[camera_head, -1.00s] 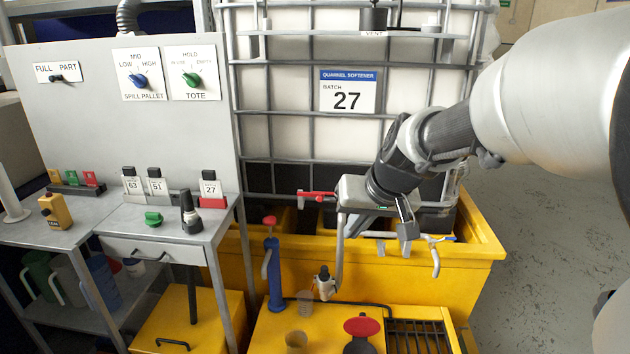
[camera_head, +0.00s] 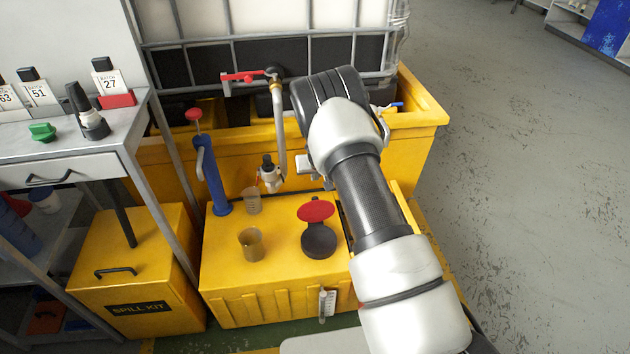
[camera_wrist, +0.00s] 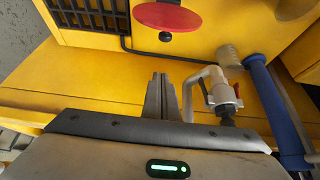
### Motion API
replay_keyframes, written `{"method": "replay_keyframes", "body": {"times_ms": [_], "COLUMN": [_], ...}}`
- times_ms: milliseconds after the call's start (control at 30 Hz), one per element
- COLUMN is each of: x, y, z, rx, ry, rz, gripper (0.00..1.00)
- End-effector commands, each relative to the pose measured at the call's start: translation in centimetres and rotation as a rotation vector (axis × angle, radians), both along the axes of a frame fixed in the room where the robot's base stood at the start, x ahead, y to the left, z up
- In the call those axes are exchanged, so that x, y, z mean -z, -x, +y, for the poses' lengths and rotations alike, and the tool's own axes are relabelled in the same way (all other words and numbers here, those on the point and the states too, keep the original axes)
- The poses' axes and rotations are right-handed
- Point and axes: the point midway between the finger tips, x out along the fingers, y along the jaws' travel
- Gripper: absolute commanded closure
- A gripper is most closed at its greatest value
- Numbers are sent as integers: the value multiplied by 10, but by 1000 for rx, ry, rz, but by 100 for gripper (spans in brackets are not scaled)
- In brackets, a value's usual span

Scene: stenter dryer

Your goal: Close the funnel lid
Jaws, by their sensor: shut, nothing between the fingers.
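The funnel lid (camera_head: 316,210) is a red disc at the back of the dark funnel (camera_head: 320,242), on top of the yellow box. It stands tipped up behind the funnel, which is uncovered. In the wrist view the red lid (camera_wrist: 167,17) is at the top centre, with a small dark knob below it. My gripper (camera_wrist: 160,78) is shut and empty, pointing toward the lid but apart from it. In the head view my arm hides most of the gripper, which is just behind the lid, near the tank's tray.
A black grate (camera_wrist: 90,14) shows in the wrist view. Open floor (camera_head: 510,190) lies to the right.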

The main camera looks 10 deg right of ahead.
Motion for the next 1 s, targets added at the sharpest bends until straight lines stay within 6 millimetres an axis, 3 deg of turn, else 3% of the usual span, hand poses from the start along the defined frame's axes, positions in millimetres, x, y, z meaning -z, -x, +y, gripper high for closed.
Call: {"method": "replay_keyframes", "body": {"times_ms": [100, 500, 1000], "x": [25, 73, 76], "y": [-11, -39, 0], "z": [1, 1, 0], "rx": [-3, -5, 2], "ry": [2, 2, -3], "rz": [3, 2, 2], "gripper": [100, 100, 100]}}
